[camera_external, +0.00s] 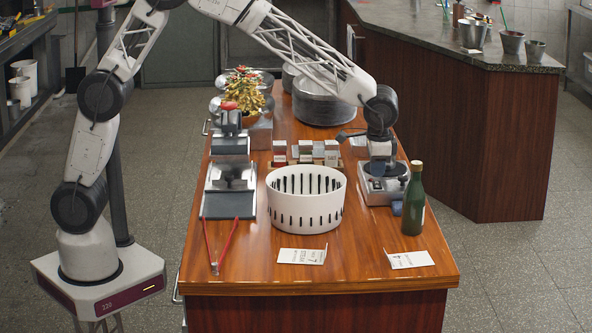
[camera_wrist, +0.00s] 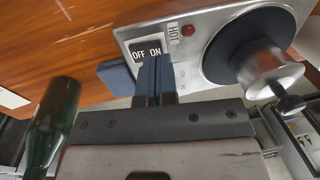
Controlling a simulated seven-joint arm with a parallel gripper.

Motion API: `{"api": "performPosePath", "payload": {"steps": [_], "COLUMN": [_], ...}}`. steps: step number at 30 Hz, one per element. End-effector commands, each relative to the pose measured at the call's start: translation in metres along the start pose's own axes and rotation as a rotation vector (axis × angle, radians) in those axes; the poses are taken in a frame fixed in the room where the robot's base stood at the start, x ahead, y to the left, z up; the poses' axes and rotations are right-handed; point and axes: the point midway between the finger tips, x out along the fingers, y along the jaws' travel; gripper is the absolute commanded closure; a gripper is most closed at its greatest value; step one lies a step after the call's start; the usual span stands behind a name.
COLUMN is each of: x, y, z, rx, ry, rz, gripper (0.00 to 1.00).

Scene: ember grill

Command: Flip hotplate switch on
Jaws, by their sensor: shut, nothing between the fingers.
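The hotplate (camera_external: 378,190) stands at the right side of the wooden table, with a metal vessel on its dark round plate; the vessel shows in the wrist view (camera_wrist: 268,68). The switch panel (camera_wrist: 146,50), marked OFF and ON, sits on the hotplate's front face beside a HOT label and a dark red lamp (camera_wrist: 188,30). My gripper (camera_wrist: 155,64) is shut and empty, its blue fingertips right at the panel's lower edge by the ON side. The fingers cover part of the panel; I cannot tell the switch lever's position or whether they touch it. In the external view the fingers are unclear.
A green bottle (camera_external: 414,203) stands close to the hotplate's right. Red tongs (camera_external: 216,247) and cards (camera_external: 302,256) lie at the front.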

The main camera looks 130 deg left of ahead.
Motion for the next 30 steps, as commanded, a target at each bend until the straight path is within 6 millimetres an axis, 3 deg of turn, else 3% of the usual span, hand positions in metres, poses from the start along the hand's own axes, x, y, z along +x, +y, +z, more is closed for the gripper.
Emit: {"api": "performPosePath", "payload": {"steps": [7,30], "x": [0.016,0.021], "y": [0.0,0.0], "z": [0.0,0.0], "rx": [0.0,0.0], "ry": [-0.002,-0.001], "rz": [0.0,0.0], "gripper": [1.0,1.0]}}
